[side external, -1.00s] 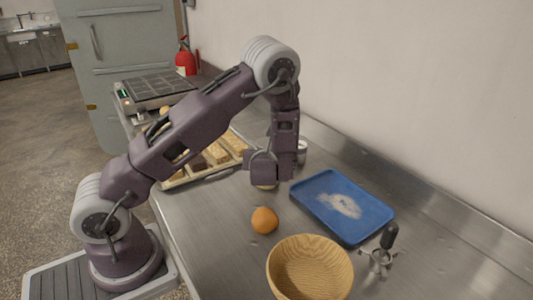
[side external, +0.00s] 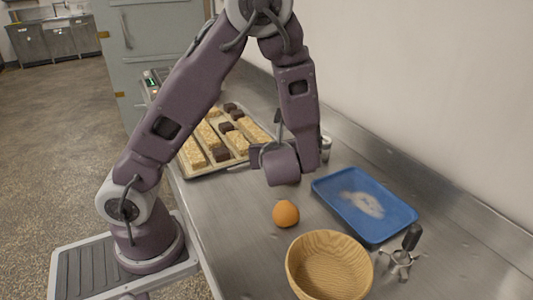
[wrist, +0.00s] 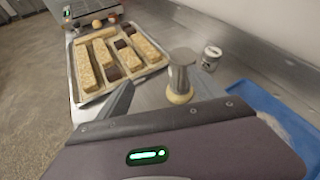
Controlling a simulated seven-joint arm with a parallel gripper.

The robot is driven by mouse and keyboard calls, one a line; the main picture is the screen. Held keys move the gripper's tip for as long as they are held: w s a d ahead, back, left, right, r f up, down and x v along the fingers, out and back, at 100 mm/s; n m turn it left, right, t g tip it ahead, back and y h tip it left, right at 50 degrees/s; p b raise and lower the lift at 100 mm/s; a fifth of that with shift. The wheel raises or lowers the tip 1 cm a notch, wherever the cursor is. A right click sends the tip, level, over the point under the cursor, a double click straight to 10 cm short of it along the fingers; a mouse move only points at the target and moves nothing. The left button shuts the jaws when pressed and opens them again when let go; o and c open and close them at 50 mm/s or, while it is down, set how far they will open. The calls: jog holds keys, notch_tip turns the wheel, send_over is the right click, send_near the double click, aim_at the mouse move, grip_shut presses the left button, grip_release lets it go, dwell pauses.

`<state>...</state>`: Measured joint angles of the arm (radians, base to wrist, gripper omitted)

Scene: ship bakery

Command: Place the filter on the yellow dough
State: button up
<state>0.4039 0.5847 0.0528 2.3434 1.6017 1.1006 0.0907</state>
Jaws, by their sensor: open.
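In the wrist view a metal cylinder with a wider flat top, apparently the filter (wrist: 181,72), stands upright. Its lower end meets the round yellow dough (wrist: 180,97), and it appears to rest on it. My gripper (wrist: 165,90) is open, with one finger left of the cylinder and the other to its right. I cannot tell whether either finger touches it. In the side view my gripper (side external: 250,157) is low over the steel counter, and the arm hides the dough and filter.
A tray of pastry bars (side external: 240,171) lies left of my gripper, and a small can (wrist: 211,58) stands behind the filter. An orange (side external: 286,213), a wooden bowl (side external: 329,279), a blue tray with flour (side external: 350,228) and a black-handled tool (side external: 411,240) occupy the near counter.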

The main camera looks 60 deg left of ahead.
jog(key=s+d+r+n+g+h, duration=0.1)
jog(key=s+r+n+g+h, duration=0.15)
jog(key=s+n, duration=0.5)
jog(key=s+d+r+n+g+h, duration=0.2)
jog(key=s+r+n+g, duration=0.1)
jog(key=s+n, duration=0.45)
jog(key=s+d+r+n+t+h, duration=0.1)
jog(key=d+r+n+t+h, duration=0.1)
jog(key=d, duration=0.4)
jog(key=s+d+r+n+t+h, duration=0.2)
jog(key=d+r+n+t+h, duration=0.1)
jog(key=d+n+h, duration=0.2)
jog(key=shift+d+r, duration=0.4)
jog(key=shift+d, duration=0.25)
